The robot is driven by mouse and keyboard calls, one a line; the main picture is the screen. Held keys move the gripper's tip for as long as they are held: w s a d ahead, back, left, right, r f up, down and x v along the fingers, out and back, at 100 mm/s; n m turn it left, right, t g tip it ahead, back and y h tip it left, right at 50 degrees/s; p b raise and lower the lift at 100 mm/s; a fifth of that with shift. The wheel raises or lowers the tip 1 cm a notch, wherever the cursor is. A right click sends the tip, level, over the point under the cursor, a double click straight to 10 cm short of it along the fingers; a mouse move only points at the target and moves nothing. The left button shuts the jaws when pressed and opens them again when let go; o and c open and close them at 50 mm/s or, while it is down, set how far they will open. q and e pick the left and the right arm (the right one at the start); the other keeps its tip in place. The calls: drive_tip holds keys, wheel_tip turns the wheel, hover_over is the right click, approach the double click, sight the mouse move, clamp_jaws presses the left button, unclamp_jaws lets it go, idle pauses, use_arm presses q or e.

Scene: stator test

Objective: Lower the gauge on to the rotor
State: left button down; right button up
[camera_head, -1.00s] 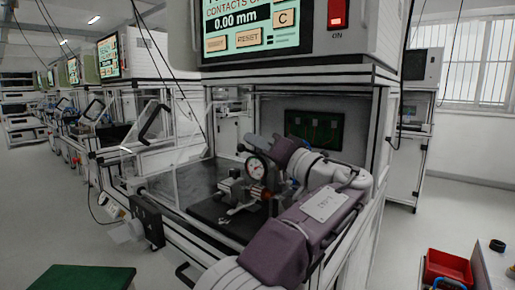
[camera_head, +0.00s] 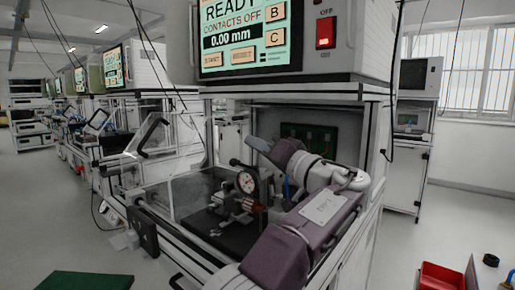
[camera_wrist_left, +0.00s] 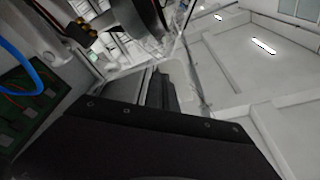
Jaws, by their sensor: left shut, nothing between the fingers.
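The dial gauge (camera_head: 247,182), with a round white face and dark rim, stands over a small metal fixture (camera_head: 232,206) inside the open test cabinet. The rotor cannot be told apart from the grey metal parts beneath the gauge, and the gap there is too small to judge. My left gripper (camera_head: 256,144) is shut and empty, above and slightly right of the gauge face, apart from it in the picture. In the left wrist view a broad black part of my gripper fills the bottom; the gauge and rotor do not show there.
A dark base plate (camera_head: 228,236) lies under the fixture. A screen (camera_head: 245,35) reading "READY", "CONTACTS OFF" and "0.00 mm" is above. A green circuit board (camera_wrist_left: 25,100) and a blue cable (camera_wrist_left: 30,75) show in the left wrist view. A red bin (camera_head: 445,276) stands at right.

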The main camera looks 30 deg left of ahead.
use_arm(q)
drive_tip(key=v, duration=0.9)
drive_tip(key=shift+w+d+f+p, duration=0.2)
drive_tip(key=shift+d+f+p, duration=0.15)
drive_tip(key=shift+p, duration=0.1)
